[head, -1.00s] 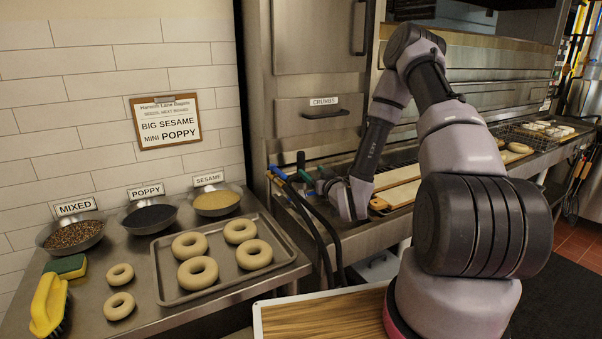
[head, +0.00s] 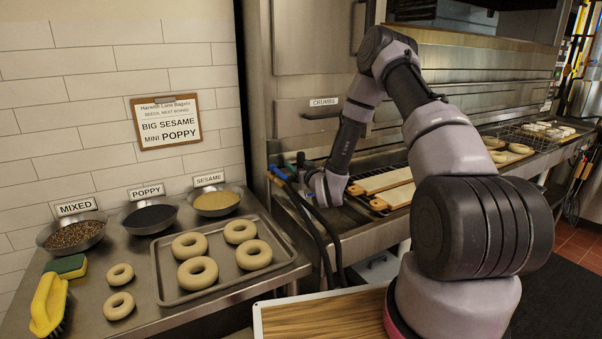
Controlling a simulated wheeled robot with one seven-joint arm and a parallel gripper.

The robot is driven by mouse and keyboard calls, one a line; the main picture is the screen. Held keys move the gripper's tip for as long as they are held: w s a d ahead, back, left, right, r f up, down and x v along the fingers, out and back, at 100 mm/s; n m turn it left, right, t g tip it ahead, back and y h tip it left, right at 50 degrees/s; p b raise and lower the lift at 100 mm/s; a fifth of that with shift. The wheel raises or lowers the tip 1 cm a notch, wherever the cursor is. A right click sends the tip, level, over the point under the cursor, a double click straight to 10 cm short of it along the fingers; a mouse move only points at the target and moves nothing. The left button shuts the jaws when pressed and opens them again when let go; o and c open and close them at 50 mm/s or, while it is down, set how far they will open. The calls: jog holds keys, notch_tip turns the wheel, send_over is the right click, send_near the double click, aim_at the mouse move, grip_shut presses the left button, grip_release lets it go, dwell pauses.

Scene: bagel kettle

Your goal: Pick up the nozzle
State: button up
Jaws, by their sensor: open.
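Two dark hoses rise at the front left edge of the steel counter. A blue nozzle (head: 279,174) tops the left one, and a green-tipped nozzle (head: 300,159) stands just right of it. Which one the task means is not clear from the picture. My gripper (head: 309,177) is low over the counter, right beside the nozzles, with its fingers pointing left toward them. It is open. The fingertips are small and partly hidden by the nozzle heads, so I cannot tell whether they touch or surround a nozzle.
Wooden boards (head: 385,183) lie right of my gripper on the counter. A crumb drawer (head: 322,112) is behind. At left, a tray (head: 222,285) holds several bagels, near seed bowls (head: 150,217) and a yellow brush (head: 47,304). The hoses (head: 325,240) hang down the counter front.

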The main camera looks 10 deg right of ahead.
grip_shut()
jog(key=shift+r, duration=0.25)
dwell(0.4)
